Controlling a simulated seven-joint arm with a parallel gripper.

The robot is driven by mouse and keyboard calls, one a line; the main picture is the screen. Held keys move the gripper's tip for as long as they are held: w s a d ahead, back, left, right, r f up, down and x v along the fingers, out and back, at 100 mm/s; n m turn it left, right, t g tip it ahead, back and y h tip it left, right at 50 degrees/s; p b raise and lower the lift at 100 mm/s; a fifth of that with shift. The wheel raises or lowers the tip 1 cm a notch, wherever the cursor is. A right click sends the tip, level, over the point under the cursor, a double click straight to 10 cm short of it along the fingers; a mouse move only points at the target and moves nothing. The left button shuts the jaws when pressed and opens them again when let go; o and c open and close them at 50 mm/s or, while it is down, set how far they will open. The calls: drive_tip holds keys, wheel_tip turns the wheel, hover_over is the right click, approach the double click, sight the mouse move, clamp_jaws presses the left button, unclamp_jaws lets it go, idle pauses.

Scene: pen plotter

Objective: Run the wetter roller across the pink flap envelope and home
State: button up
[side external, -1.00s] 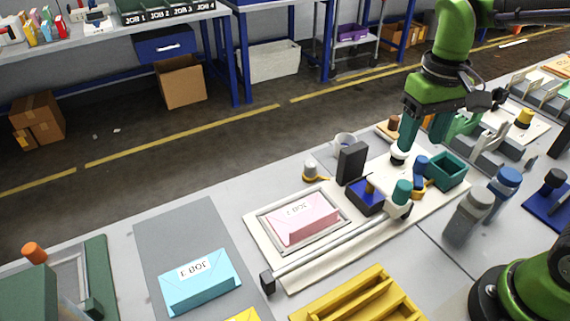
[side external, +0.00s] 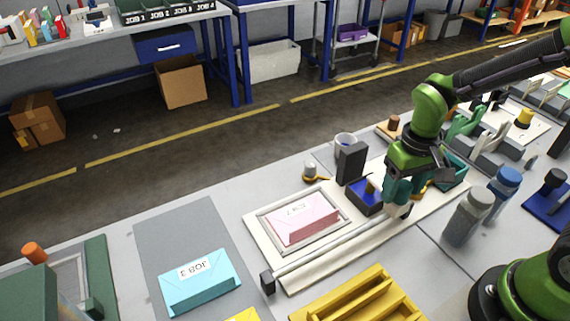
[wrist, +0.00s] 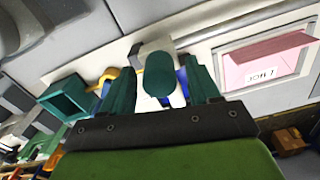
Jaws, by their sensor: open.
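The pink flap envelope (side external: 303,218) lies flap up, labelled JOB 1, in a grey frame on the white plotter board; it also shows in the wrist view (wrist: 265,62). The white carriage (side external: 398,211), apparently the wetter roller's, sits at the right end of a long rail (side external: 335,247) running past the envelope. Its teal handle (wrist: 158,76) stands between my fingers in the wrist view. My gripper (side external: 398,190) is open and low over the carriage, one finger either side of the handle. In the side view my fingers hide the handle. Finger contact cannot be told.
Bottles (side external: 468,217) stand at right. A yellow rack (side external: 360,300) lies in front.

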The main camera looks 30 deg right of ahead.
drive_tip(key=shift+c, duration=0.4)
clamp_jaws()
drive_tip(key=a, duration=2.7)
drive_tip(key=shift+a, duration=0.3)
drive_tip(key=shift+r, duration=0.1)
drive_tip(key=shift+c, duration=0.4)
unclamp_jaws()
drive_tip(key=shift+a, duration=0.1)
drive_tip(key=shift+o, duration=0.8)
wheel_tip(320, 180, up, 17)
